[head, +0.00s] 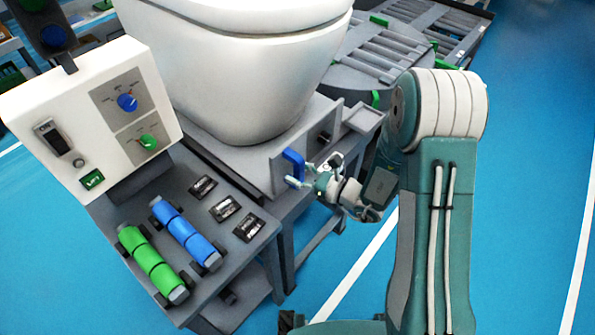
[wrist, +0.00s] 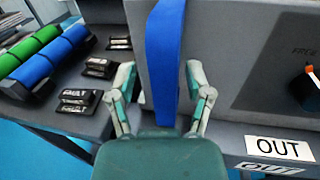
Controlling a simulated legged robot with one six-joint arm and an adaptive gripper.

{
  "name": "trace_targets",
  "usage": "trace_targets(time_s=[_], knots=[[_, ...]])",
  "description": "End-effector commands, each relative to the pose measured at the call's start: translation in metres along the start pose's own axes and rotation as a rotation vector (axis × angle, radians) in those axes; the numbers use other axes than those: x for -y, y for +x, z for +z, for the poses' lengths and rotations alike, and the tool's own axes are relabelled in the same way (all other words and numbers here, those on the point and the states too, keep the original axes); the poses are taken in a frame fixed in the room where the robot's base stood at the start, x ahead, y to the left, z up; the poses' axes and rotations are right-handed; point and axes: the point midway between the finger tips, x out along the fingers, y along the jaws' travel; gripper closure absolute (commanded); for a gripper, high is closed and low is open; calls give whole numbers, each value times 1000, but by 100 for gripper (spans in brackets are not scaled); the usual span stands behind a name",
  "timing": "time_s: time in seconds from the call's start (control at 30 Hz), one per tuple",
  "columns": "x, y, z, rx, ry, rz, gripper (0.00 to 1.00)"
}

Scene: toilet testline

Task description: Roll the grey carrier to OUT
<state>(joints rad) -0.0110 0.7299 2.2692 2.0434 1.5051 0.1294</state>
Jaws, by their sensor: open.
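The grey carrier (head: 318,128) sits on the grey line frame under a white toilet bowl (head: 245,75). A blue handle (head: 293,163) stands out from the carrier's front face. In the wrist view the blue handle (wrist: 164,62) rises upright between my two fingers, and the carrier's grey face (wrist: 225,45) is behind it. My gripper (head: 308,172) is open at the handle, one finger on each side; I see gaps beside it in the wrist view (wrist: 160,88). An OUT label (wrist: 280,148) is on the frame at the lower right.
A control box (head: 90,120) with blue and green knobs stands at the left. Green and blue rollers (head: 150,262) and several black counters lie on the shelf below it. A round roller table (head: 378,58) is behind right. A dial (wrist: 312,78) shows on the carrier face.

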Motion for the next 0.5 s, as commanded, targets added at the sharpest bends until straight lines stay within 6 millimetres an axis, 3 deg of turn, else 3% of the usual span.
trace_targets(time_s=[0.17, 0.5], knots=[[2, -9, 0, 0, 0, -5, 35], [2, -72, -1, -1, 1, -7, 35]])
